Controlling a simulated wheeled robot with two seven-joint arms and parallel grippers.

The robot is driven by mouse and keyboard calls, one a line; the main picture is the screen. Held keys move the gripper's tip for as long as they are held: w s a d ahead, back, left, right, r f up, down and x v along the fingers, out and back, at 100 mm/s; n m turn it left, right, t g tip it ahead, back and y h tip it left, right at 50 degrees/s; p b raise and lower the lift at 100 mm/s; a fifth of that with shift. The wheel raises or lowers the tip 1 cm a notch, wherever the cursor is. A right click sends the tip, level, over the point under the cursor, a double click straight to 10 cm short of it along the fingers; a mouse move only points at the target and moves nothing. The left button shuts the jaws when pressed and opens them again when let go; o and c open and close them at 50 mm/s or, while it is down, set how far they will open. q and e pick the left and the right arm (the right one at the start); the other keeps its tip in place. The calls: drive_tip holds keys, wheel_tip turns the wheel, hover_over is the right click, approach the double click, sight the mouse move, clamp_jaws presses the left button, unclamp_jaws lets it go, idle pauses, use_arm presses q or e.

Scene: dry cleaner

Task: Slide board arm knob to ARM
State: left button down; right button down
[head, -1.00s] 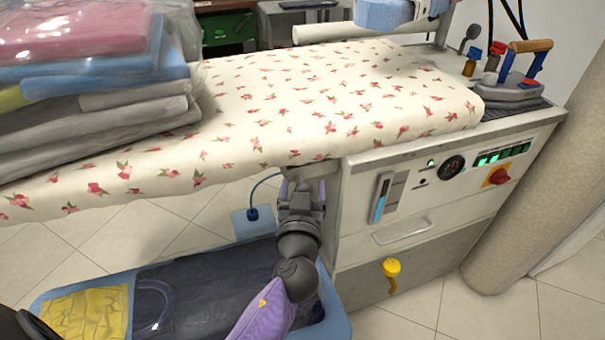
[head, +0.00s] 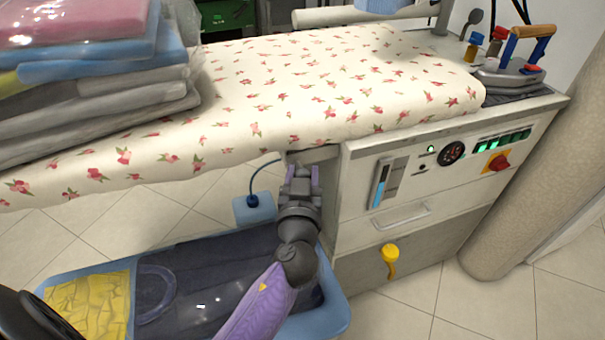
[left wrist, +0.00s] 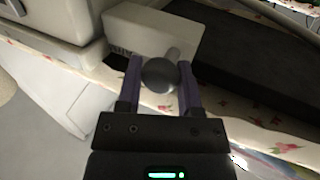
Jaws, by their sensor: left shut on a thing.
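The board arm knob (left wrist: 159,75) is a dark round ball on a short pale stem in the left wrist view. It sits between the purple fingers of my left gripper (left wrist: 160,88), which are shut on it. In the head view my left gripper (head: 302,180) reaches up under the near edge of the floral ironing board (head: 310,85), just left of the white cabinet (head: 410,190). The board hides the knob there. A pale block (left wrist: 148,35) behind the knob carries dark lettering, only partly readable. My right gripper is not in view.
A stack of bagged clothes (head: 90,80) lies on the board's left. A blue tub (head: 335,312) stands on the floor below my left arm. The cabinet has a drawer handle (head: 401,216), a red switch (head: 498,162) and a yellow hook (head: 390,260). An iron (head: 510,75) rests at upper right.

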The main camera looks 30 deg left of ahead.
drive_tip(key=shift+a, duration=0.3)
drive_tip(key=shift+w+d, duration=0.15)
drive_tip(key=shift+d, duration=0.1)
